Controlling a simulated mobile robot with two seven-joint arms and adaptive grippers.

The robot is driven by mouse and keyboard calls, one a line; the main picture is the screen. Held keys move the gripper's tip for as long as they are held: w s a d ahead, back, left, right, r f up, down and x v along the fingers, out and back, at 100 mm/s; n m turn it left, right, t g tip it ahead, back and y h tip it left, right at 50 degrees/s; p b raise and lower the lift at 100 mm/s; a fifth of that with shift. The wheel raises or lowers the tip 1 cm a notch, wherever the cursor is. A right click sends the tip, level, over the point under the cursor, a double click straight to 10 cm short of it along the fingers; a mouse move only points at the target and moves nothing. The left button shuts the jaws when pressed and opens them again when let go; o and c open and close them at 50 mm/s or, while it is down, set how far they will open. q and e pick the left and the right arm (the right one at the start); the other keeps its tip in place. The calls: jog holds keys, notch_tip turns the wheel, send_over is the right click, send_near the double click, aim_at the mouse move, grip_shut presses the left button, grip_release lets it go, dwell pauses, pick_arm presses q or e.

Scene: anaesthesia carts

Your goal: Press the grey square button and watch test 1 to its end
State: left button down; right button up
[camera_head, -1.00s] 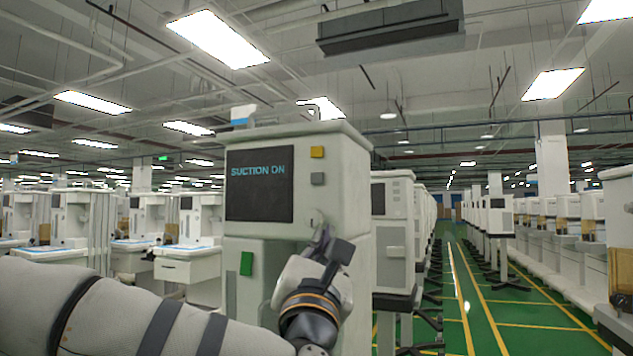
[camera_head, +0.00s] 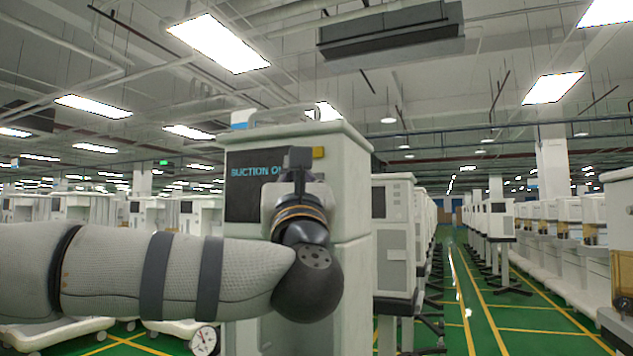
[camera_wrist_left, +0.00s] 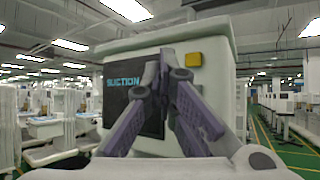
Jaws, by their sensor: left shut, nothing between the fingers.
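The white cart (camera_head: 345,190) stands ahead with a dark screen (camera_head: 240,200) on its front. The screen reads "SUCTION O" in blue, the rest covered by my gripper. A yellow square button (camera_head: 319,152) sits right of the screen and also shows in the left wrist view (camera_wrist_left: 193,59). My left gripper (camera_head: 298,158) is raised in front of the panel, its fingers closed and empty; they also show in the left wrist view (camera_wrist_left: 168,62), just left of and below the yellow button. The grey square button is hidden behind my gripper. I cannot tell whether the fingertips touch it.
A row of similar carts (camera_head: 392,225) runs back on the right of this one. A green-floored aisle (camera_head: 480,310) with yellow lines lies free further right. More white carts (camera_head: 80,208) stand at the left.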

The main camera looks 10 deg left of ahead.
pick_arm(q)
jog(key=w+d+b, duration=0.1)
jog(key=w, duration=0.5)
jog(key=shift+w+d, duration=0.15)
jog(key=shift+d, duration=0.2)
pick_arm(e)
jog(key=shift+s+f, duration=0.6)
jog(key=shift+f, duration=0.1)
pick_arm(q)
jog(key=shift+w+f, duration=0.1)
jog(key=shift+w+d, duration=0.15)
jog(key=shift+w, duration=0.15)
pick_arm(e)
jog(key=shift+s+f+g, duration=0.1)
jog(key=shift+g, duration=0.2)
pick_arm(q)
jog(key=shift+w+d, duration=0.1)
jog(key=shift+w, duration=0.35)
pick_arm(e)
jog(key=shift+s+f, duration=0.1)
dwell(0.3)
pick_arm(q)
jog(key=shift+s, duration=0.1)
jog(key=shift+s+a, duration=0.25)
jog(key=shift+s, duration=0.5)
